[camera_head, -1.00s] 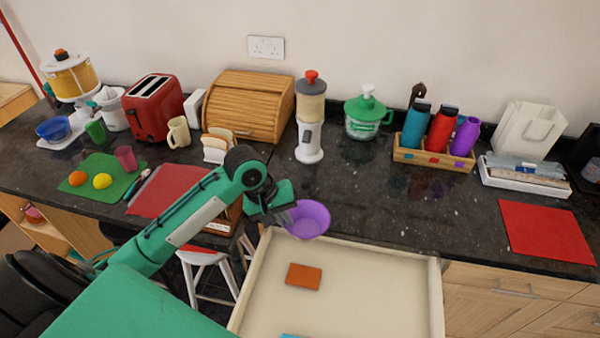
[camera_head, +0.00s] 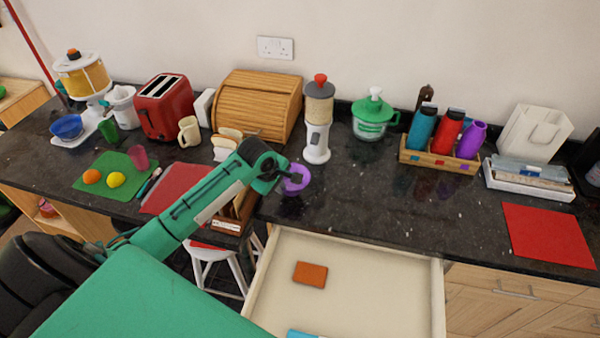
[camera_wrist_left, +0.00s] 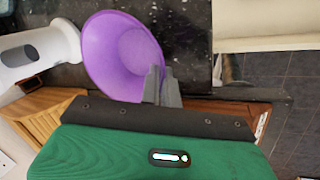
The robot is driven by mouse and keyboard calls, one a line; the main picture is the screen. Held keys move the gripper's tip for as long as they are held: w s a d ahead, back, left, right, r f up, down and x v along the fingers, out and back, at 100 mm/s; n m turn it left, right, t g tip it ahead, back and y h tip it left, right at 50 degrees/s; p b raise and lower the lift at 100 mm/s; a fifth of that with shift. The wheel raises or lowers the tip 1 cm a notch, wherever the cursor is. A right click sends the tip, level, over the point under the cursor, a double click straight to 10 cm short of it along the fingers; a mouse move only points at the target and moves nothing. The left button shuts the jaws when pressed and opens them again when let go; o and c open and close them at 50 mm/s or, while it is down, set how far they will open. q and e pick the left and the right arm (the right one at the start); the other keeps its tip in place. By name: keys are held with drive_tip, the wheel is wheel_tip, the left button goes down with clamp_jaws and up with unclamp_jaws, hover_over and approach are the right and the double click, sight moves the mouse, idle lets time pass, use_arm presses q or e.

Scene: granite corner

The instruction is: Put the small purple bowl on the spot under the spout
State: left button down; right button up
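The small purple bowl (camera_head: 297,180) hangs at the end of my left arm, above the dark counter in front of the grain dispenser. My left gripper (camera_head: 285,178) is shut on its rim. In the left wrist view the bowl (camera_wrist_left: 118,52) is tilted with its inside showing, and the left fingers (camera_wrist_left: 162,88) pinch its edge. The dispenser (camera_head: 317,118) has a red knob, a clear grain-filled top and a white body; I cannot make out its spout. A juice dispenser (camera_head: 82,76) stands far left with a blue bowl (camera_head: 67,127) at its base. My right gripper is not in view.
A wooden bread box (camera_head: 258,103) stands left of the dispenser, a green-lidded jar (camera_head: 374,115) to its right. A bottle crate (camera_head: 437,160) is further right. An open drawer (camera_head: 350,262) juts out below the counter. Counter right of the bowl is clear.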

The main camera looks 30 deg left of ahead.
sight(300, 168)
use_arm(q)
drive_tip(key=w, duration=0.2)
drive_tip(key=w+p, duration=0.1)
drive_tip(key=w, duration=0.2)
drive_tip(key=w+d+p, duration=0.1)
drive_tip(key=w, duration=0.2)
drive_tip(key=shift+r, duration=0.1)
drive_tip(key=shift+w+d, duration=0.1)
drive_tip(key=shift+w, duration=0.65)
wheel_tip(300, 168, down, 2)
drive_tip(key=shift+f+p, duration=0.25)
drive_tip(key=shift+p, duration=0.75)
drive_tip(key=shift+f, duration=0.6)
drive_tip(key=c, duration=1.6)
unclamp_jaws()
drive_tip(key=shift+s+f, duration=0.1)
drive_tip(key=shift+c, duration=0.2)
